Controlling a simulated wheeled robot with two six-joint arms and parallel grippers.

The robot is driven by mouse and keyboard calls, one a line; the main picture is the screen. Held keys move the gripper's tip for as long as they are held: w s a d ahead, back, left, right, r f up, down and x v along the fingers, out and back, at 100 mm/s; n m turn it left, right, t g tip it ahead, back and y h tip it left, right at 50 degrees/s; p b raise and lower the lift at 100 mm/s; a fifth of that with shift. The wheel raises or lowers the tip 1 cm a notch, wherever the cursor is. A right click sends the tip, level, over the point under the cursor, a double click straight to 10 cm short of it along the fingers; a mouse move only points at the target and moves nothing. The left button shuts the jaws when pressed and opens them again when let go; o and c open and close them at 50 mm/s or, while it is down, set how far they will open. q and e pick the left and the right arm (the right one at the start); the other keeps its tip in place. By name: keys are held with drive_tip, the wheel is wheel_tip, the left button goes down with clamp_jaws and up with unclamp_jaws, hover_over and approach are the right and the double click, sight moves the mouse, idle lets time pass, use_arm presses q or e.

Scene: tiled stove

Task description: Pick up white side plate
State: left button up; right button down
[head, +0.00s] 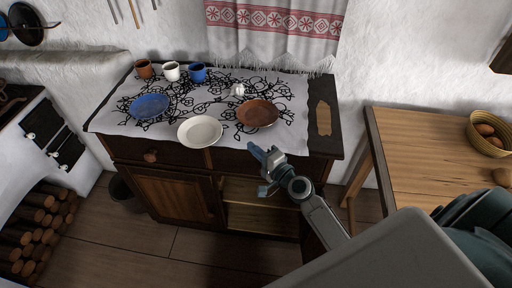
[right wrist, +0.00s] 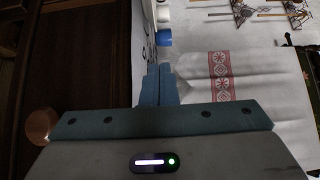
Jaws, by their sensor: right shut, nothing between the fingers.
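The white side plate (head: 200,131) lies flat near the front edge of the cloth on the dark cabinet, in the head view. A blue plate (head: 150,106) is to its left and a brown plate (head: 257,114) to its right. My right gripper (head: 259,156) is in front of the cabinet, right of the white plate and apart from it. In the right wrist view its two fingers (right wrist: 159,84) are together with nothing between them. The white plate cannot be made out in the right wrist view. My left gripper does not show.
Brown, white and blue cups (head: 171,71) stand at the cabinet's back left. A small white item (head: 238,90) sits behind the plates, a wooden board (head: 323,118) at the right end. A wooden table (head: 430,150) with a basket (head: 489,134) stands right. Firewood (head: 38,222) is stacked left.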

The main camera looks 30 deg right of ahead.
sight(219, 136)
drive_tip(key=x, duration=0.3)
drive_tip(key=p+x, duration=0.1)
drive_tip(key=x, duration=0.2)
drive_tip(key=shift+w+d+f, duration=0.15)
drive_tip(key=shift+w+d, duration=0.05)
drive_tip(key=shift+w, duration=0.05)
drive_tip(key=w+a, duration=0.1)
drive_tip(key=a+p, duration=0.1)
drive_tip(key=a, duration=0.1)
drive_tip(key=shift+w, duration=0.35)
drive_tip(key=shift+w+a, duration=0.15)
drive_tip(key=shift+a, duration=0.2)
drive_tip(key=shift+f, duration=0.1)
drive_tip(key=shift+w+a, duration=0.35)
drive_tip(key=shift+a, duration=0.2)
drive_tip(key=shift+w+a, duration=0.35)
drive_tip(key=shift+a, duration=0.2)
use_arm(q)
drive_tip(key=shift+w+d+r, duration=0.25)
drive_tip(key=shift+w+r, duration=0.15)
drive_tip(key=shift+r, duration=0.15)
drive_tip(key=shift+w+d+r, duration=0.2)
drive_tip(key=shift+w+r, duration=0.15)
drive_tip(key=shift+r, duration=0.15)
use_arm(e)
drive_tip(key=shift+a, duration=0.1)
